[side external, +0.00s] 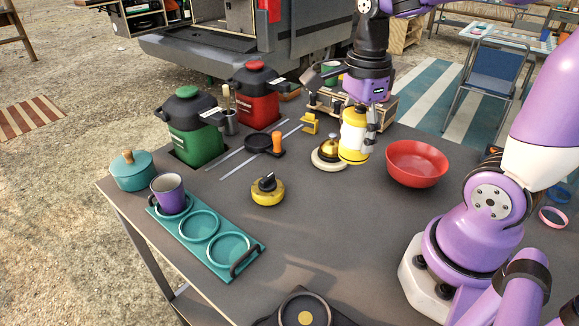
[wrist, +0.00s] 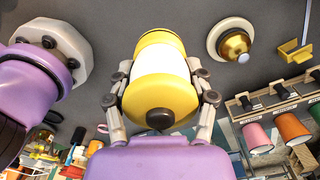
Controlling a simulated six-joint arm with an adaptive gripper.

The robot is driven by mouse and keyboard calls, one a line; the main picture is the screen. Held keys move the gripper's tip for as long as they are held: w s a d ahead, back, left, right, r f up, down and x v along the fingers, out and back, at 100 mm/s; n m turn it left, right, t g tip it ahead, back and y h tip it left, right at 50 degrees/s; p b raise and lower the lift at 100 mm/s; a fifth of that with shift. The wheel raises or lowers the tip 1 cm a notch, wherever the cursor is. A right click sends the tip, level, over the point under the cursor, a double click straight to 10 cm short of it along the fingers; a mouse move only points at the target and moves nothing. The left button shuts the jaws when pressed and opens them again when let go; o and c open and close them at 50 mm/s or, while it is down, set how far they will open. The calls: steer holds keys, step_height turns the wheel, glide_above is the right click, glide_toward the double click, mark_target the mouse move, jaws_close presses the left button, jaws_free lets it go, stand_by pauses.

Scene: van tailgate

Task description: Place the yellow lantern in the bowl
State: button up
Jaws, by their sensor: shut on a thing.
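The yellow lantern (side external: 353,140) has a white middle band and stands upright at the back of the table. My gripper (side external: 363,118) points down over it and is shut on it. In the wrist view the lantern (wrist: 160,80) sits between the two fingers of my gripper (wrist: 160,100), one on each side. I cannot tell whether its base touches the table. The red bowl (side external: 417,162) is to the right of the lantern, apart from it, and looks empty. The bowl does not show in the wrist view.
A brass bell on a pale base (side external: 329,154) is close to the lantern's left; it also shows in the wrist view (wrist: 232,42). A wooden rack with cups (wrist: 270,115) is behind. A yellow timer (side external: 267,191) is front left. The table before the bowl is clear.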

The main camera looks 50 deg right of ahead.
steer(key=s+d+m, duration=0.3)
steer(key=d+m, duration=0.1)
steer(key=d, duration=0.2)
glide_above(417, 156)
steer(key=a, duration=0.6)
steer(key=f, duration=0.7)
steer(key=shift+s+d, duration=0.1)
steer(key=shift+s, duration=0.3)
steer(key=shift+s+d+f, duration=0.1)
steer(key=shift+d+f, duration=0.05)
steer(key=shift+d, duration=0.05)
steer(key=shift+f, duration=1.9)
steer(key=shift+f, duration=0.15)
steer(key=o, duration=1.3)
steer(key=shift+c, duration=0.2)
